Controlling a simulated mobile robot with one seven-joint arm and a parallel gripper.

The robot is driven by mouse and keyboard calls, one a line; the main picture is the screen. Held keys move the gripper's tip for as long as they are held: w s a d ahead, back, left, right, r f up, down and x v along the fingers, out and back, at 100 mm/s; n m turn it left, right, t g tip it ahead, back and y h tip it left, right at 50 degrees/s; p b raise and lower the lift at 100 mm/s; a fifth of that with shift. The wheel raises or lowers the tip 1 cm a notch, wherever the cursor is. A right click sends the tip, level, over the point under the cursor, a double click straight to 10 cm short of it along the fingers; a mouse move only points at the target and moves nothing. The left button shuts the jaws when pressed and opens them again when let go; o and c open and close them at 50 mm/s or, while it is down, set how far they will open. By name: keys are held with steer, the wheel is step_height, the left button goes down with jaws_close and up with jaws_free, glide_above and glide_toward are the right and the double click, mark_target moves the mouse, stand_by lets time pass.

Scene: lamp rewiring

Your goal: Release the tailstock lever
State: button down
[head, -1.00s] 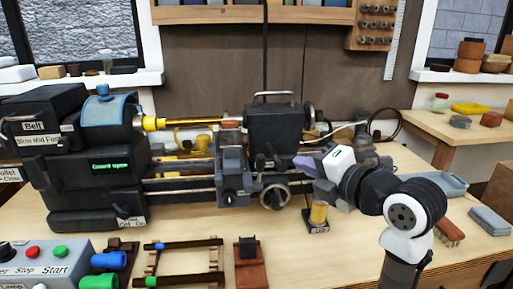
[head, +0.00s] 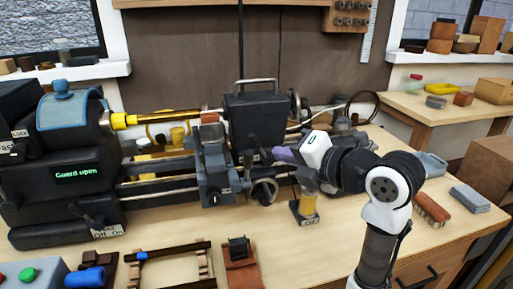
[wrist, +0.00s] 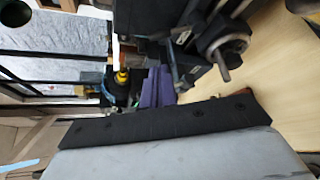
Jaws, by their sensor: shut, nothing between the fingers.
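The lathe's tailstock (head: 250,118) is a black block with a metal handle on top, at the right end of the bed in the head view. A thin dark lever (head: 249,157) hangs on its lower front. My gripper (head: 284,155), with purple fingers, is just right of the tailstock at lever height, pointing left. Its fingers are shut together and empty. In the wrist view the purple fingers (wrist: 152,88) point at the dark machine body. A handwheel (wrist: 224,48) shows there at upper right. I cannot tell whether the fingers touch the lever.
A brass rod (head: 165,117) runs from the headstock toward the tailstock. A carriage (head: 214,165) stands in front. The bench's right front holds a brush (head: 432,208) and a grey block (head: 470,198).

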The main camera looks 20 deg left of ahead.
mark_target(260, 148)
steer(key=p+x, duration=0.3)
steer(key=x, duration=0.7)
steer(key=shift+w, duration=0.2)
